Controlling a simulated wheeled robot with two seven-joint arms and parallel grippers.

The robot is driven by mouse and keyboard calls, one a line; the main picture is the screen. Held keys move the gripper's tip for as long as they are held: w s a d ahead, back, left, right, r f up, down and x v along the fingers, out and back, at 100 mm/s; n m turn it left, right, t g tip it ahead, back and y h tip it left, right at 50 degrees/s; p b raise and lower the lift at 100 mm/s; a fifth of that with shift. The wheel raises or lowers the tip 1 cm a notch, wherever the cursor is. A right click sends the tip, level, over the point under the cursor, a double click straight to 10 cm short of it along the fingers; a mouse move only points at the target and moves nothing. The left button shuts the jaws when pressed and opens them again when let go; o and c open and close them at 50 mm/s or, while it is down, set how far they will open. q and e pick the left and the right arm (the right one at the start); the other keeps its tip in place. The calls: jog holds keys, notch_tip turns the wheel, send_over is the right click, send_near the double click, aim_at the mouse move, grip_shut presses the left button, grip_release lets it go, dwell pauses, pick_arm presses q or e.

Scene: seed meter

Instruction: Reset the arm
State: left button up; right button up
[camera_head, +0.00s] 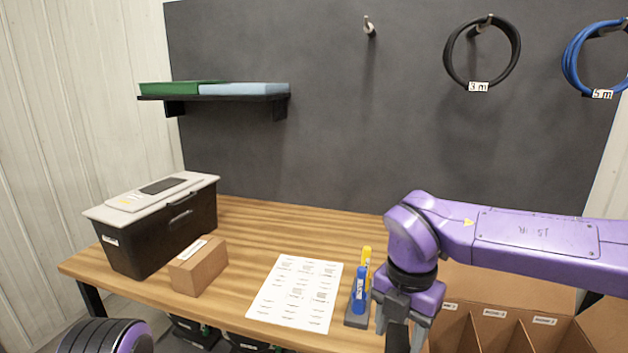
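My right arm comes in from the right, purple and bent downward at its wrist. My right gripper (400,330) points down in front of the table's right part, and its lower end is cut off by the bottom edge of the view. Whether its fingers are apart or together does not show, nor whether they hold anything. A rounded black and purple part of my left arm shows at the bottom left corner. My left gripper is out of view.
The wooden table (240,222) bears a black lidded box (150,235), a cardboard box (199,266), a printed sheet (297,292) and blue (359,289) and yellow (367,257) markers in a holder close to my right gripper. Cardboard bins (497,335) stand right. Cable coils (513,62) hang behind.

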jog(key=w+d+f+n+t+h, duration=0.45)
jog(key=w+d+f+n, duration=0.2)
jog(key=n, duration=0.45)
jog(key=s+d+f+n+t, duration=0.1)
jog(key=s+f+n+t, duration=0.1)
jog(key=f+n, duration=0.5)
jog(key=s+d+f+n+t, duration=0.1)
jog(key=s+f+n, duration=0.1)
jog(key=f+n, duration=0.55)
jog(key=s+d+f+n+g, duration=0.1)
jog(key=s+d+f+n, duration=0.1)
jog(key=s+f+n, duration=0.2)
jog(key=s+d+f+n+g, duration=0.2)
jog(key=s+f, duration=0.6)
jog(key=s, duration=0.5)
jog(key=s+d+f+n+g+y, duration=0.1)
jog(key=s+d+f+n, duration=0.3)
jog(key=s, duration=0.5)
notch_tip(320, 180, down, 2)
jog(key=shift+s+f+n, duration=0.2)
jog(key=shift+f+n, duration=0.05)
jog(key=shift+n, duration=0.7)
